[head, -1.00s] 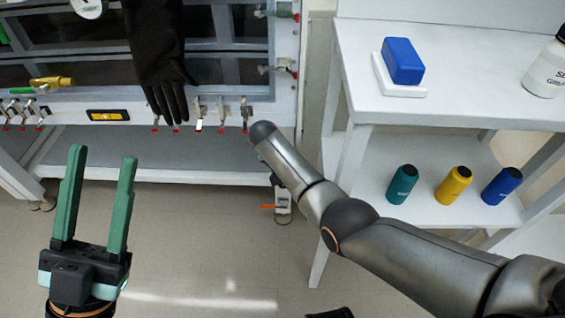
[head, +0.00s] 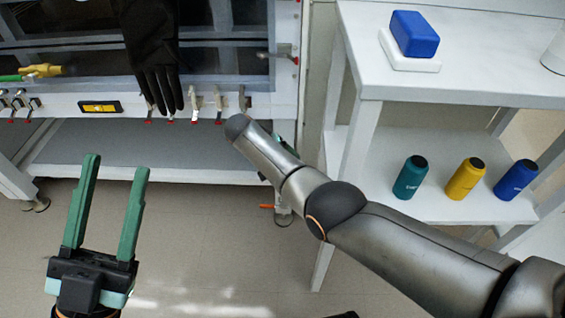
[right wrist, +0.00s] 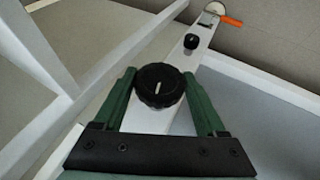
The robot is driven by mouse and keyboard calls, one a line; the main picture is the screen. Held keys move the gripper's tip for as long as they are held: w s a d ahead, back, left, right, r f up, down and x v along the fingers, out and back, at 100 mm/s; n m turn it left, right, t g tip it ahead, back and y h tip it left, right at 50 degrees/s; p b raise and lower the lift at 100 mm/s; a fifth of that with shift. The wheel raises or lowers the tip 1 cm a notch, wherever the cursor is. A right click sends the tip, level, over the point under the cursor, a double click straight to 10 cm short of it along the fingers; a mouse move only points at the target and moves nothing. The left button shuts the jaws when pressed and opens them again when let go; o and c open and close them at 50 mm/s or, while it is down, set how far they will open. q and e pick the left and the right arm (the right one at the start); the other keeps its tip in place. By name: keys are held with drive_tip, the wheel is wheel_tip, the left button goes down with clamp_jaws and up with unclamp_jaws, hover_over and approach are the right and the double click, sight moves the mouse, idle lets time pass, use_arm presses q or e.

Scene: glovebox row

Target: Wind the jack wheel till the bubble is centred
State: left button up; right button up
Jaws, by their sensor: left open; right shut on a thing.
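The jack wheel is a round black ribbed knob (right wrist: 159,86) with a white mark, on a white leg of the glovebox stand in the right wrist view. My right gripper (right wrist: 159,74) is shut on it, one green finger on each side. In the head view my right arm hides the wheel and most of this gripper. The yellow bubble level (head: 100,107) in its dark frame sits on the glovebox's front rail; its bubble is too small to read. My left gripper (head: 116,164) is open and empty over the floor, below and in front of the rail.
A smaller black knob (right wrist: 190,41) and an orange lever (right wrist: 231,21) lie further along the leg. A black glove (head: 160,60) hangs over several red-tipped clamps. The white shelf unit (head: 455,80) at the right holds a blue block (head: 414,34) and three bottles. Floor around my left gripper is clear.

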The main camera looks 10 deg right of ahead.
drive_tip(key=o, duration=1.3)
